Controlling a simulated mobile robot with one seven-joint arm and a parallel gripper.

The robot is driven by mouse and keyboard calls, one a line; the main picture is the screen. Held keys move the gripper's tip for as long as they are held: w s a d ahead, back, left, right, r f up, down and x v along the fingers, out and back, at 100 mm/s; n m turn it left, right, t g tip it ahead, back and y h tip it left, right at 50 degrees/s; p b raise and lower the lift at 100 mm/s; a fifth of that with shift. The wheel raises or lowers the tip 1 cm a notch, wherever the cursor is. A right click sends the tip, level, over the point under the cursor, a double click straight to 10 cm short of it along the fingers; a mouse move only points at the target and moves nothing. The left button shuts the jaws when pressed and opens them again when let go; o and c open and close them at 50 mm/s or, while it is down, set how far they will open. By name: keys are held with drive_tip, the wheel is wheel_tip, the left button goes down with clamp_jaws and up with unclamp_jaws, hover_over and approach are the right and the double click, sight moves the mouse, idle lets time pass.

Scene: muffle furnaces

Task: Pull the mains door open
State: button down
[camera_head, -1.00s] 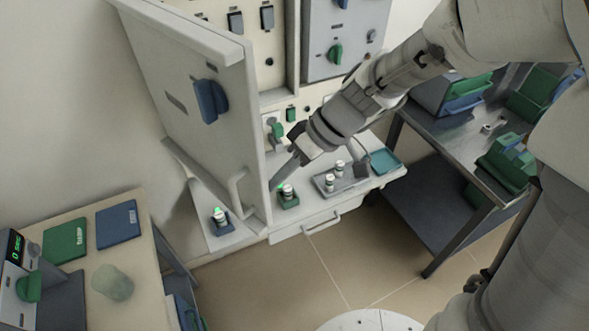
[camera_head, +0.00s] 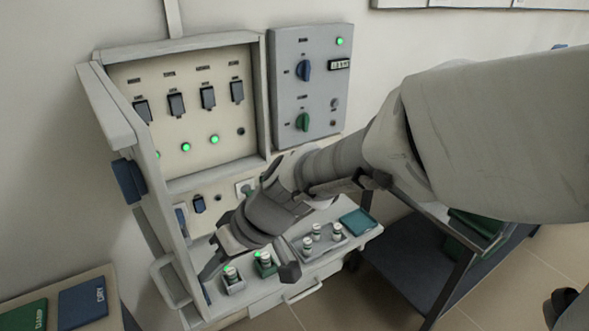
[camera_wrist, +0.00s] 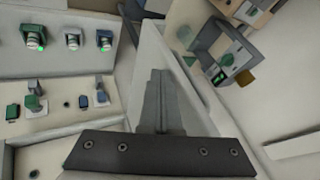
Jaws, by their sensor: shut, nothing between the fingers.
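The mains door (camera_head: 155,185) is the tall pale panel at the left of the cabinet. It stands open, swung out from the switch panel and seen nearly edge-on. Its blue knob (camera_head: 129,181) and pale bar handle (camera_head: 168,282) are on the outer side. My gripper (camera_head: 208,272) is shut and empty. It points down and left at the door's inner side, low down; I cannot tell whether it touches. In the wrist view my closed fingers (camera_wrist: 161,78) lie in front of the pale door panel (camera_wrist: 150,45).
The open cabinet (camera_head: 185,110) shows several dark switches and green lamps. A grey control box (camera_head: 308,85) hangs beside it. The shelf below holds small lit parts, a grey tray (camera_head: 322,247) and a teal tray (camera_head: 361,221). Tables stand at left and right, with floor between.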

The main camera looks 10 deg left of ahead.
drive_tip(key=s+a+b, duration=0.1)
drive_tip(key=s+a, duration=0.9)
drive_tip(key=a, duration=0.3)
drive_tip(key=shift+s+m, duration=0.15)
drive_tip(key=shift+m, duration=0.15)
